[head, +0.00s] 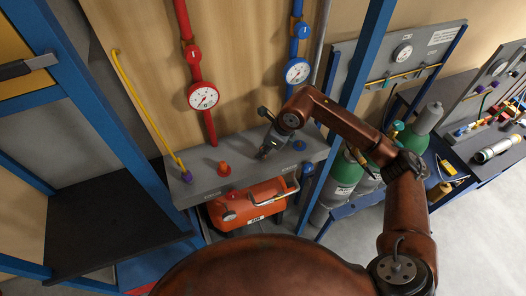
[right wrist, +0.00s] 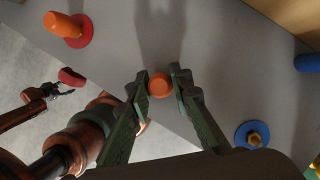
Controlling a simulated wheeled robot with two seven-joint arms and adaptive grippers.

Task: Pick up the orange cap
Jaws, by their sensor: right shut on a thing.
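A small round orange cap (right wrist: 160,84) sits between the fingertips of my right gripper (right wrist: 159,86) in the right wrist view, with a finger against each side. In the head view my right gripper (head: 264,153) is over the grey ledge (head: 205,185), coming in from the right. The cap is hidden there, and I cannot tell whether it touches the ledge. An orange plug-like piece stands on a red disc (right wrist: 80,42) on the grey surface, apart from the gripper; it also shows in the head view (head: 224,168).
A blue disc with a brass fitting (right wrist: 252,138) lies right of the gripper. A yellow hose (head: 140,110) ends at the ledge's left. Red (head: 203,96) and blue (head: 297,71) line gauges stand behind.

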